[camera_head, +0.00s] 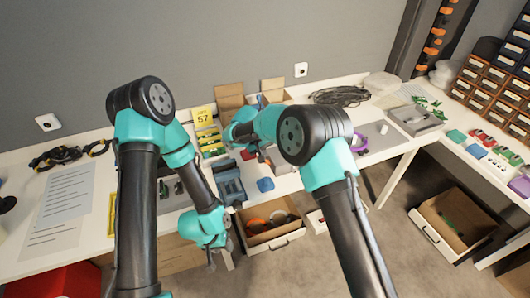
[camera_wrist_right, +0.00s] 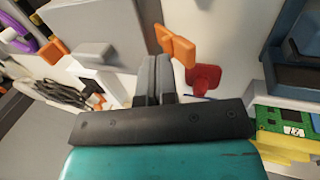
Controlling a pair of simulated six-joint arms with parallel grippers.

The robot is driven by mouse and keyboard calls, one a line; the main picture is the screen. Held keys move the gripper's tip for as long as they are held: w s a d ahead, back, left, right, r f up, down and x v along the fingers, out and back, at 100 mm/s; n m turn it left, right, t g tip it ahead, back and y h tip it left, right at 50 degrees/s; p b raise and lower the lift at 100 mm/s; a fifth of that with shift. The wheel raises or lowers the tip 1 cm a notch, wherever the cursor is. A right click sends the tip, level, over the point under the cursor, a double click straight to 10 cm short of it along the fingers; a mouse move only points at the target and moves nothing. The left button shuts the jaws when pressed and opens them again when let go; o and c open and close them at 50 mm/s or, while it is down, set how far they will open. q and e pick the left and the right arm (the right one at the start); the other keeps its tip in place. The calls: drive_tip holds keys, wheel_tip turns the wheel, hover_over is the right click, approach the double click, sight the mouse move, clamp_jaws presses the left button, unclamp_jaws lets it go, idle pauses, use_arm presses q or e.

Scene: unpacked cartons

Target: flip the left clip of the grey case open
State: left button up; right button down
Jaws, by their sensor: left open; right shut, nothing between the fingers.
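A flat grey case (camera_wrist_right: 90,42) lies at upper left in the right wrist view, with an orange clip-like piece (camera_wrist_right: 50,50) at its left edge. More orange pieces (camera_wrist_right: 178,48) show at its right; I cannot tell if they belong to it. My right gripper (camera_wrist_right: 154,80) is shut and empty, pointing toward the space right of the case. My left gripper (camera_head: 219,258) hangs open at the table's front edge, far from that case.
A blue-grey box (camera_head: 229,186) stands between my arms, with a blue block (camera_head: 265,184) beside it. A red piece (camera_wrist_right: 204,78) lies near my right fingers. An open drawer-like box (camera_head: 272,240) is below the table. Black cable (camera_head: 340,96) lies farther back.

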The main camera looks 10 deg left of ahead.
drive_tip(key=shift+w+d+f, duration=0.2)
drive_tip(key=shift+w+d, duration=0.1)
drive_tip(key=shift+d, duration=0.25)
drive_tip(key=a+v, duration=0.1)
drive_tip(key=v, duration=0.9)
drive_tip(key=shift+s+f, duration=0.3)
drive_tip(key=shift+s, duration=0.1)
drive_tip(key=shift+a, duration=0.15)
